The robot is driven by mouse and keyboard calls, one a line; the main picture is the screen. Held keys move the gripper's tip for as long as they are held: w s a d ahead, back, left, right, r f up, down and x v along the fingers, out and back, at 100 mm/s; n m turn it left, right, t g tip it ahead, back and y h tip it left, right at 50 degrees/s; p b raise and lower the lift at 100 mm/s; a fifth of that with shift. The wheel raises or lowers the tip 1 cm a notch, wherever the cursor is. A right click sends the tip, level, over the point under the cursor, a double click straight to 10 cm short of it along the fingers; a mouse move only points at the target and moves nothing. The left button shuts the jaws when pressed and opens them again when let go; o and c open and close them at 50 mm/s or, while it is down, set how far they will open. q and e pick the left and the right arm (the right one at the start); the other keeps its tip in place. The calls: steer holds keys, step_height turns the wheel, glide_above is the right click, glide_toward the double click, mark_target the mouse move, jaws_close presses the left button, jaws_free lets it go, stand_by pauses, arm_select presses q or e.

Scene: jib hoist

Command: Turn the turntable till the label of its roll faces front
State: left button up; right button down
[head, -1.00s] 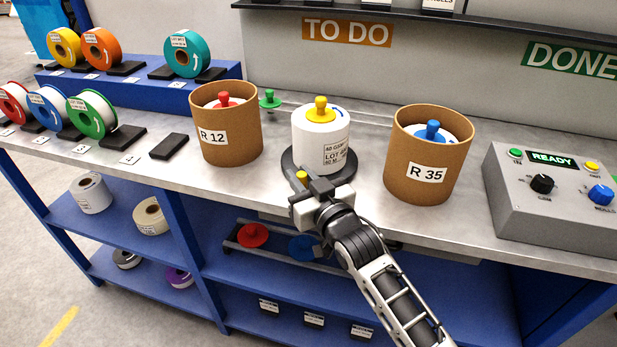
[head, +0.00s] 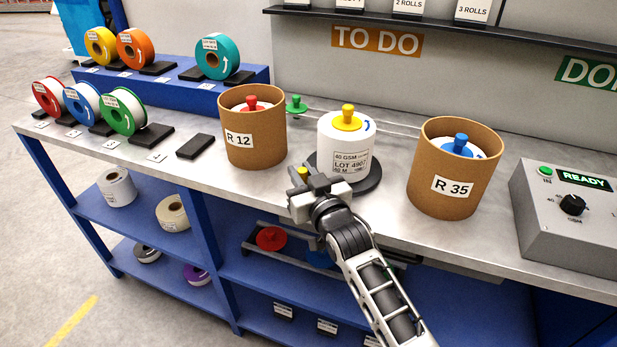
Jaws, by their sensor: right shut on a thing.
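The white roll (head: 329,140) with a yellow knob (head: 348,112) on top stands upright on the black turntable (head: 370,187). Its printed label (head: 350,163), reading LOT 4907, shows whole on the near side, a little right of the roll's middle. My right gripper (head: 304,177) is at the turntable's near left edge, shut on a small yellow-topped peg (head: 303,170). The jaws hide most of the peg and that part of the rim. My left gripper is not in view.
Brown tubs labelled R 12 (head: 255,140) and R 35 (head: 452,186) stand close on either side. A grey control box (head: 560,225) reading READY is at the right. A green knob (head: 296,104) stands behind. Coloured reels line the left.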

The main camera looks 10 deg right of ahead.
steer(key=shift+a+x, duration=0.2)
steer(key=shift+x, duration=1.1)
steer(key=shift+w, duration=0.1)
steer(key=c, duration=1.3)
jaws_free()
steer(key=shift+c, duration=0.2)
steer(key=v, duration=1.6)
steer(key=shift+b, duration=0.4)
steer(key=shift+c, duration=0.3)
